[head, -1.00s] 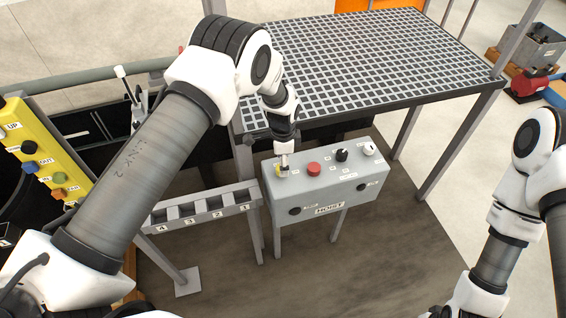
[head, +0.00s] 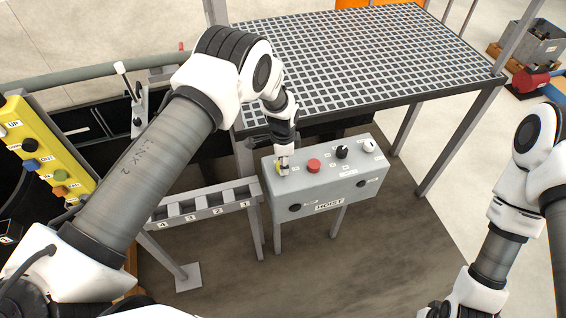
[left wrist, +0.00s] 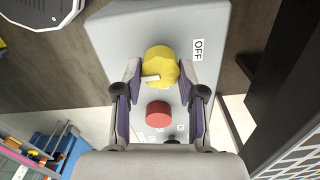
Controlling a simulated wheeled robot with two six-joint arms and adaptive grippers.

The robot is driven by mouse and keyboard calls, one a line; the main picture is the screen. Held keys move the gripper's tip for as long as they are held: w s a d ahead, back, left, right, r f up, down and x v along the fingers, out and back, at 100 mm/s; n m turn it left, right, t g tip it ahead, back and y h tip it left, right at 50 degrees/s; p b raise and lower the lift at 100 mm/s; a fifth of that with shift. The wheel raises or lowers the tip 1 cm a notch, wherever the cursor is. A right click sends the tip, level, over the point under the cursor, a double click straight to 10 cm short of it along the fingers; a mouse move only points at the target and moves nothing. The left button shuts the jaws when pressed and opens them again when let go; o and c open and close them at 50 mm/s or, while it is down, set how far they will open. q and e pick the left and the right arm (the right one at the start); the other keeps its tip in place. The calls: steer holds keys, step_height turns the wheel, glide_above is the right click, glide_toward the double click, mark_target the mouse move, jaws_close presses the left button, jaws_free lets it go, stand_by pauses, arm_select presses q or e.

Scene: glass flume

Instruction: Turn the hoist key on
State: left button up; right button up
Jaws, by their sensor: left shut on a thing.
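The grey hoist box (head: 330,192), labelled HOIST, stands on legs in the middle of the head view. The yellow hoist key switch (left wrist: 159,58) sits on its top panel at the left end, beside an OFF label (left wrist: 198,50) in the left wrist view. A small pale key piece (left wrist: 150,78) shows at its edge. My left gripper (head: 283,168) points down over the switch, shut on the hoist key, with one finger on each side. It largely hides the key in the head view. My right gripper is not in view; only my right arm shows.
A red button (head: 314,166) is close to the right of the key, then a black knob (head: 342,153) and a white knob (head: 369,147). A grating platform (head: 370,55) stands behind. A numbered slotted rack (head: 205,205) and a yellow control panel (head: 45,155) are to the left.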

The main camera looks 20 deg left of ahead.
arm_select(q)
steer(key=n+b, duration=0.1)
steer(key=n, duration=0.1)
steer(key=n+b, duration=0.1)
steer(key=b, duration=0.1)
steer(key=shift+f+n+b, duration=0.3)
steer(key=shift+f+n, duration=0.1)
steer(key=n+b, duration=0.2)
steer(key=n, duration=0.2)
steer(key=shift+s+a+n+b, duration=0.1)
steer(key=shift+n+b, duration=0.2)
steer(key=shift+b, duration=0.05)
steer(key=n+b, duration=0.2)
steer(key=n, duration=0.2)
steer(key=n+b, duration=0.1)
steer(key=n, duration=0.4)
steer(key=shift+a+r, duration=0.1)
steer(key=shift+r, duration=0.05)
steer(key=o, duration=1.1)
steer(key=shift+r, duration=0.1)
